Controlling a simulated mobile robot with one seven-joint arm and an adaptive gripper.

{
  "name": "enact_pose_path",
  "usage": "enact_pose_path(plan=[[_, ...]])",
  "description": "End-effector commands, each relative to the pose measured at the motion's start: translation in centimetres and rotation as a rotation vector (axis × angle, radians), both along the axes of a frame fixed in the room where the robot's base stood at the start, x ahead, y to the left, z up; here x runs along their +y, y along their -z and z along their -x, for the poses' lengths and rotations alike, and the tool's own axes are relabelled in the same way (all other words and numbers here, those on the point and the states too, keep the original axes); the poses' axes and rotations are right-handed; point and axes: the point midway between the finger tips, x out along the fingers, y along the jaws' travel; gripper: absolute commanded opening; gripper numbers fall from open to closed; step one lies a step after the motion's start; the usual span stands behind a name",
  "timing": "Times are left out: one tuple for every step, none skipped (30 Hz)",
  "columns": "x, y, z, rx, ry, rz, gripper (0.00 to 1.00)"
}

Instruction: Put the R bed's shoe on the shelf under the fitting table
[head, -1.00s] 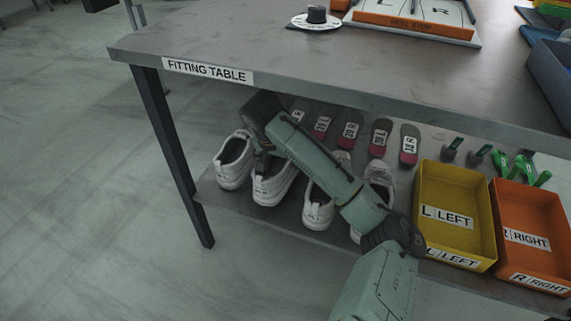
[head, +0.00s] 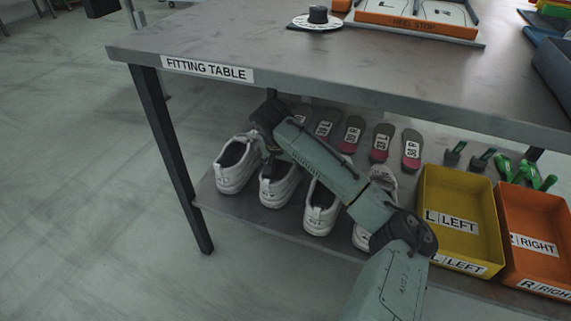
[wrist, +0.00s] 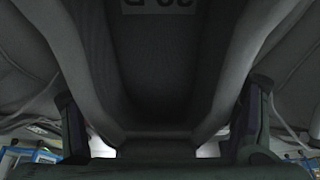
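White shoes stand in a row on the shelf (head: 250,222) under the fitting table (head: 190,45), among them the leftmost (head: 236,175), the second (head: 279,188) and the third (head: 320,212). My gripper (wrist: 162,110) has one finger on each side of the heel. Bright gaps show beside the heel; whether the fingers press on it is unclear.
Right of the shoes stand a yellow LEFT bin (head: 454,252) and an orange RIGHT bin (head: 540,275). Labelled insoles (head: 381,143) lie behind the shoes. The table leg (head: 173,165) bounds the shelf at left, and the tabletop hangs close above my arm.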

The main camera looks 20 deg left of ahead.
Motion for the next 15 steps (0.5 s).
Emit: enact_pose_path(plan=[[0.00,-0.04,-0.01,-0.001,0.000,0.000,0.84],[0.00,-0.04,-0.01,-0.001,0.000,0.000,0.86],[0.00,-0.04,-0.01,-0.001,0.000,0.000,0.88],[0.00,-0.04,-0.01,-0.001,0.000,0.000,0.90],[0.00,-0.04,-0.01,-0.001,0.000,0.000,0.92],[0.00,-0.04,-0.01,-0.001,0.000,0.000,0.95],[0.00,-0.04,-0.01,-0.001,0.000,0.000,0.97],[0.00,-0.04,-0.01,-0.001,0.000,0.000,0.98],[0.00,-0.04,-0.01,-0.001,0.000,0.000,0.98],[0.00,-0.04,-0.01,-0.001,0.000,0.000,0.98],[0.00,-0.03,0.00,-0.001,0.000,0.000,0.98],[0.00,-0.04,-0.01,-0.001,0.000,0.000,0.98],[0.00,-0.04,-0.01,-0.001,0.000,0.000,0.98],[0.00,-0.04,-0.01,-0.001,0.000,0.000,0.98],[0.00,-0.04,-0.01,-0.001,0.000,0.000,0.98]])
